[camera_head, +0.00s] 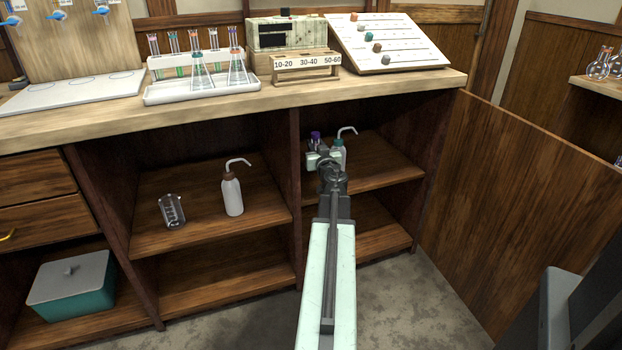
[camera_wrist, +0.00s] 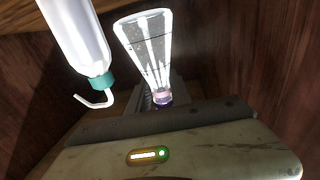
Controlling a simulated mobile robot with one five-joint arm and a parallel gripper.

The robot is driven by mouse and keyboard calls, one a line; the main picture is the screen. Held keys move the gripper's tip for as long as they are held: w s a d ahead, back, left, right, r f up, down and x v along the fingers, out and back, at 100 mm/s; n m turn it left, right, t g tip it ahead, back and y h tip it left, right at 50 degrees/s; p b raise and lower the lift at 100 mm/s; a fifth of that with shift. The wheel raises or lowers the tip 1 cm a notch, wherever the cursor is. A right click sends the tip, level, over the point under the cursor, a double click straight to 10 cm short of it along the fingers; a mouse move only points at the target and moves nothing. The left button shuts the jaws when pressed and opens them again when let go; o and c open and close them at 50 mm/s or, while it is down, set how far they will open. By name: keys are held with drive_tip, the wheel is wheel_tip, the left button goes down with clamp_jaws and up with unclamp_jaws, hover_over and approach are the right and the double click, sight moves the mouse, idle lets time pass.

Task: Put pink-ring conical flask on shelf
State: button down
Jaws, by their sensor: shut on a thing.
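The conical flask (camera_wrist: 148,45) is clear glass and appears upside down in the wrist view, with a pinkish-purple band at its neck. My gripper (camera_wrist: 162,100) is shut on the flask's neck. In the head view my gripper (camera_head: 320,157) reaches into the right-hand cupboard bay, over its upper shelf (camera_head: 385,163). Only the flask's purple top (camera_head: 315,138) shows there; my arm hides the rest. I cannot tell whether the flask's base touches the shelf.
A white wash bottle with a teal cap (camera_head: 340,152) stands close to the right of the flask. The left bay holds a beaker (camera_head: 172,211) and a brown-capped wash bottle (camera_head: 232,195). A divider (camera_head: 296,200) separates the bays. An open wooden door (camera_head: 530,210) stands at right.

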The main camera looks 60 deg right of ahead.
wheel_tip(320, 180, down, 9)
drive_tip(key=b, duration=0.7)
drive_tip(key=shift+w+a, duration=0.1)
drive_tip(key=shift+w, duration=0.05)
drive_tip(key=shift+r, duration=0.3)
drive_tip(key=c, duration=1.6)
unclamp_jaws()
drive_tip(key=shift+f, duration=0.15)
drive_tip(key=o, duration=0.4)
drive_tip(key=shift+o, duration=0.2)
